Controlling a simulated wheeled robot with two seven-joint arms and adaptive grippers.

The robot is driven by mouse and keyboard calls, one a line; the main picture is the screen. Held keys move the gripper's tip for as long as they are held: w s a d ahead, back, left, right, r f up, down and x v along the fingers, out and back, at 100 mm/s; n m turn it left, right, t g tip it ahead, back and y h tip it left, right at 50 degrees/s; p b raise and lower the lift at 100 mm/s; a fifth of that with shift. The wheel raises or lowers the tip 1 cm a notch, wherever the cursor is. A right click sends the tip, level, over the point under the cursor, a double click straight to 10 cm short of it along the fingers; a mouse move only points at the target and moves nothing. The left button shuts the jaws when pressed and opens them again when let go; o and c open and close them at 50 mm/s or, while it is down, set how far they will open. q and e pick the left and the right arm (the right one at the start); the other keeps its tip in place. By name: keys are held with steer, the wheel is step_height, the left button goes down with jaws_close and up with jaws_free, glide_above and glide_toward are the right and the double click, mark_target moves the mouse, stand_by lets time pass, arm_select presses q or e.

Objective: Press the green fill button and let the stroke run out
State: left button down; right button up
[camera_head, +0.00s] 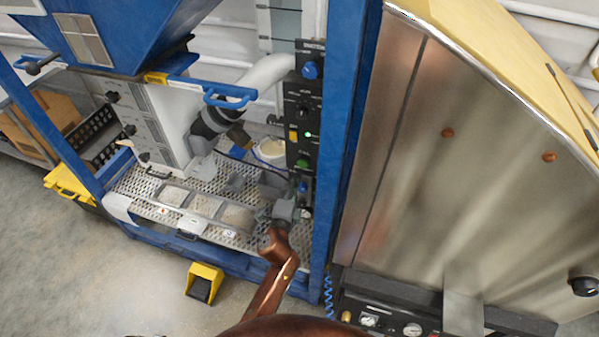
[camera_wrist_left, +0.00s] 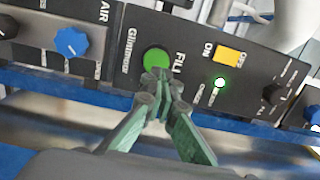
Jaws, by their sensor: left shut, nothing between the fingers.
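The green fill button (camera_wrist_left: 157,61) sits on the black control panel (camera_wrist_left: 125,78), beside the word FILL. It also shows in the head view (camera_head: 303,163), low on the upright panel. My left gripper (camera_wrist_left: 163,76) is shut and empty. In the wrist view its fingertips overlap the lower right edge of the button; I cannot tell whether they touch it. In the head view my left gripper (camera_head: 283,209) is below the button, partly blended with grey parts there. A small green lamp (camera_wrist_left: 219,82) on the panel is lit. My right gripper is not in view.
A yellow switch (camera_wrist_left: 228,55) and a blue knob (camera_wrist_left: 71,42) flank the button. The blue frame post (camera_head: 335,150) stands right of the panel. Pale-filled trays (camera_head: 205,206) sit on the perforated deck. A yellow pedal (camera_head: 204,280) is on the floor.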

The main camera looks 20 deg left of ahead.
arm_select(q)
steer(key=s, duration=0.8)
steer(key=shift+d+f, duration=0.25)
steer(key=shift+f, duration=0.05)
